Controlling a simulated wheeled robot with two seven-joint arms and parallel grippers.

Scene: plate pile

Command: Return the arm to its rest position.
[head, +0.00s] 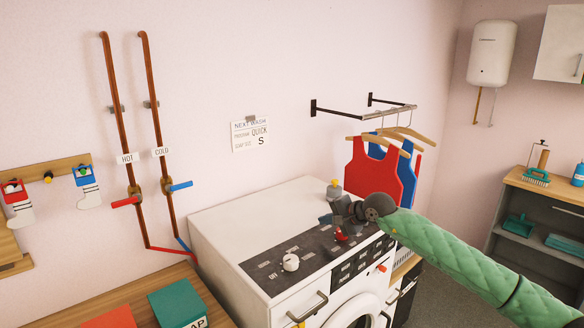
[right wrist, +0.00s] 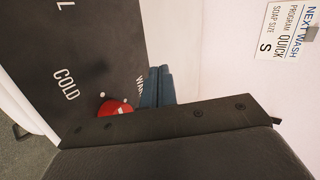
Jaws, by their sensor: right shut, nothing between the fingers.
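My right arm, in a green padded sleeve, reaches in from the lower right in the head view. Its dark gripper (head: 327,218) is above the back of the washing machine's black control panel (head: 268,266), close to a red knob (head: 341,236). In the right wrist view the blue-grey fingers (right wrist: 157,86) are together with nothing between them. The red knob (right wrist: 115,107) shows just left of them, partly hidden by the gripper body. I cannot tell whether the fingers touch the knob or panel. My left gripper is not in view.
The washing machine (head: 235,215) stands against the wall, with a white dial (head: 290,262) on its panel. A grey-and-yellow object (head: 334,190) stands on its top. Hanging vests (head: 370,175) are behind my gripper. A wooden counter (head: 205,292) with a green box (head: 178,303) is at left.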

